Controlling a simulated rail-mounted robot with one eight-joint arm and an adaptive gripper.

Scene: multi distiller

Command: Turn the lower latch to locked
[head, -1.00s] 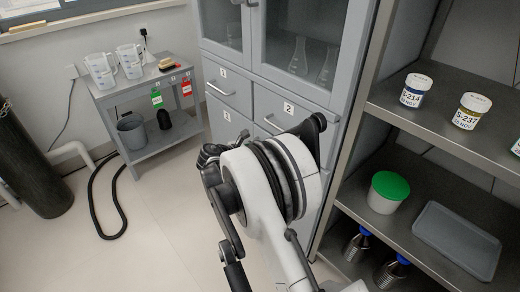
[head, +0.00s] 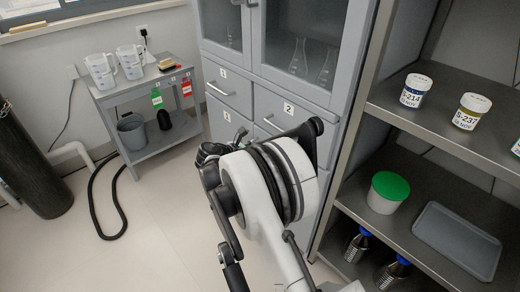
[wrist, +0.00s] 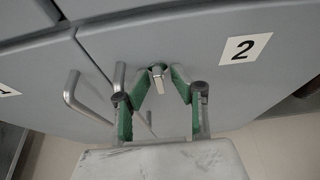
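In the wrist view a small metal latch (wrist: 158,79) sticks out near the edge of the grey cabinet front, beside the label "2". It is a short bar pointing toward the camera and slightly downward in the picture. My gripper (wrist: 160,82) has green-padded fingers on either side of it. The fingers are open, with a narrow gap visible on each side of the latch, so contact is not clear. I cannot tell from the views whether another latch is nearby.
Bar handles (wrist: 73,96) lie left of my gripper on the cabinet front. In the head view, the grey cabinet (head: 236,100) stands behind my arm. A shelf unit (head: 350,205) with jars and a tray is close on the right.

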